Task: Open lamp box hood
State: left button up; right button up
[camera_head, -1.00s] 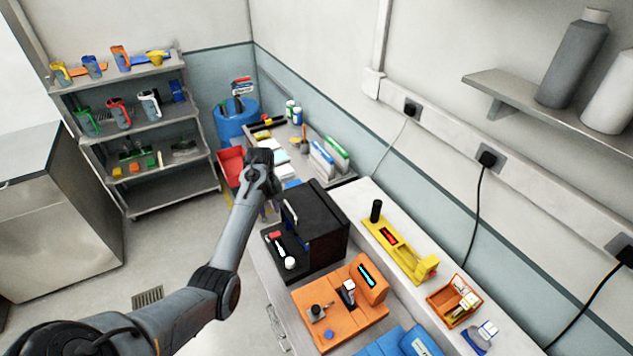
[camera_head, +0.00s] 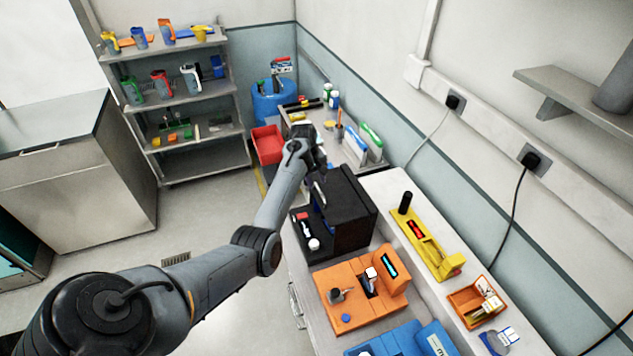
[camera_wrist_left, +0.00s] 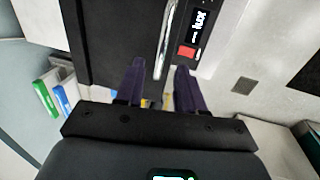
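The lamp box is a black box with a black hood (camera_head: 350,211) on the bench in the head view. A silver handle (camera_head: 319,195) stands on the hood's left face. In the left wrist view the hood (camera_wrist_left: 103,35) fills the upper left, with the silver handle (camera_wrist_left: 167,40) along its edge. My left gripper (camera_head: 322,172) is at the upper left edge of the box. In the wrist view its two dark fingers (camera_wrist_left: 160,72) are apart, with the handle's lower end between them in the picture. I cannot tell whether they touch it. My right gripper is not in view.
A panel with a lux display (camera_wrist_left: 198,22) and red button (camera_wrist_left: 187,52) lies beside the handle. An orange device (camera_head: 345,300) stands in front of the box, a yellow device (camera_head: 430,248) to its right. Folders (camera_head: 367,143) and a red bin (camera_head: 268,144) are behind.

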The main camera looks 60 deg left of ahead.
pick_arm(q)
jog(key=shift+w+f, duration=0.25)
jog(key=shift+f, duration=0.9)
grip_shut()
